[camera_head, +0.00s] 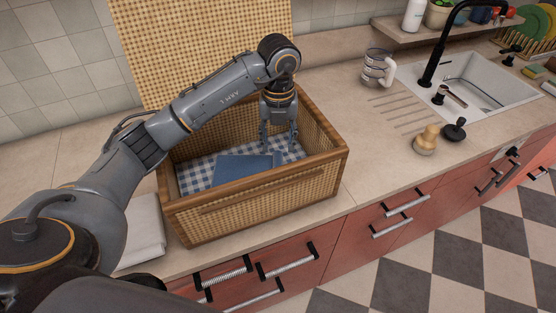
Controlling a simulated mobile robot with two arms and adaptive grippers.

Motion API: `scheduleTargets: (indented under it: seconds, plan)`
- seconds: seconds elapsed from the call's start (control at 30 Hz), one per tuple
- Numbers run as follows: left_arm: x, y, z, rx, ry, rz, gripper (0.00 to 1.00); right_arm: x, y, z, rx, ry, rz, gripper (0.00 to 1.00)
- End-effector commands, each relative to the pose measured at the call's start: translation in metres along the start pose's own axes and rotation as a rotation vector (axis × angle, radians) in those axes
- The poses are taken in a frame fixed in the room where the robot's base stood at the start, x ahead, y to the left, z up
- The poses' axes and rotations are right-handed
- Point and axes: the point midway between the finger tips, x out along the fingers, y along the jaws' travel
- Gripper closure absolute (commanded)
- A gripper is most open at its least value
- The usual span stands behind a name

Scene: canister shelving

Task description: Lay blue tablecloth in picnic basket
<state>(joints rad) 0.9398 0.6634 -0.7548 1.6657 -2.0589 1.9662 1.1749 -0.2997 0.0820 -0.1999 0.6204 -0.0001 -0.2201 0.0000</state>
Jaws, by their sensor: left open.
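The picnic basket (250,201) is a woven box with a brown wooden rim, standing open on the counter with its lid (200,40) up at the back. A blue cloth (243,169), folded flat, lies inside it on the blue-and-white checked lining (195,173). My left gripper (278,146) points down inside the basket at the right end of the cloth. Its fingers are apart, and I see nothing held between them. Whether a fingertip touches the cloth is hard to tell. My right gripper is not in view.
A white folded cloth (144,232) lies left of the basket, partly behind my arm. To the right are a mug (377,69), small wooden and black items (426,141), and the sink (484,80) with a black faucet. The counter (375,180) right of the basket is clear.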

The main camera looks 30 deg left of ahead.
Motion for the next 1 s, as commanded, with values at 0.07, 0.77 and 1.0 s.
scheduleTargets:
  seconds: [0.07, 0.77, 1.0]
  plan:
    - [-0.013, 0.0, 0.001, 0.001, -0.004, -0.001, 0.53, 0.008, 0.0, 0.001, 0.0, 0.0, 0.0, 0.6]
    - [-0.037, 0.0, 0.0, 0.001, 0.002, 0.001, 0.53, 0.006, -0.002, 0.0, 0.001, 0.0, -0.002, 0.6]
    - [-0.06, 0.0, 0.0, 0.001, 0.001, 0.0, 0.53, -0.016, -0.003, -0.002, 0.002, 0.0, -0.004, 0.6]
